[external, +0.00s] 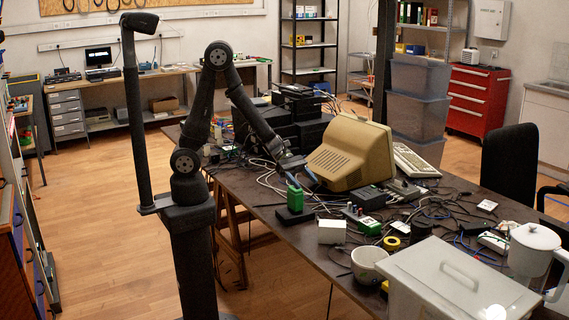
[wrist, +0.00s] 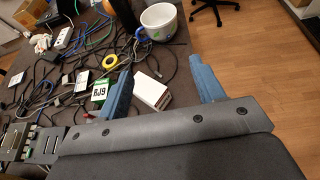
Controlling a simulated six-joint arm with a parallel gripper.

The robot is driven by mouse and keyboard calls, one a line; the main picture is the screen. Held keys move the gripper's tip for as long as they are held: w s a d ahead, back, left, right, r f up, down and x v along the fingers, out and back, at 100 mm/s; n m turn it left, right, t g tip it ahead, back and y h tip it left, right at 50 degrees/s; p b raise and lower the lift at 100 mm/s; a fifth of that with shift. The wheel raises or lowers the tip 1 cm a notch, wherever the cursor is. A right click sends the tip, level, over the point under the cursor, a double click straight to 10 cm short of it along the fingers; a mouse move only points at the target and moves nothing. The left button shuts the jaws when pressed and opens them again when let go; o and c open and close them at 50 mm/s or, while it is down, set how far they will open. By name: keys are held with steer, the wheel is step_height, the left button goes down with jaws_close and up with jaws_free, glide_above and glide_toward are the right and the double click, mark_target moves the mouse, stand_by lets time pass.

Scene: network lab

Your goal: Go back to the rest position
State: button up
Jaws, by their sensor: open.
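My gripper (external: 301,178) is over the cluttered table, in front of the beige monitor, at the end of my bent arm. In the wrist view its two blue fingers stand wide apart, with nothing held between them (wrist: 160,70). In the external view a green block (external: 294,200) on a dark base is just below the fingers; whether they touch it I cannot tell. In the wrist view a green piece with a white label (wrist: 101,92) shows beside the left finger, partly hidden by it. A white box (wrist: 152,92) lies beyond the gap between the fingers.
The beige monitor (external: 348,152) stands close to my gripper. Open floor (external: 100,190) lies to the left.

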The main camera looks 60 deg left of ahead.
steer(key=d+f, duration=0.1)
steer(key=d, duration=1.3)
steer(key=shift+d+f+n+t, duration=0.15)
steer(key=shift+f+n+t, duration=0.2)
steer(key=shift+n+t, duration=0.05)
steer(key=shift+o, duration=0.5)
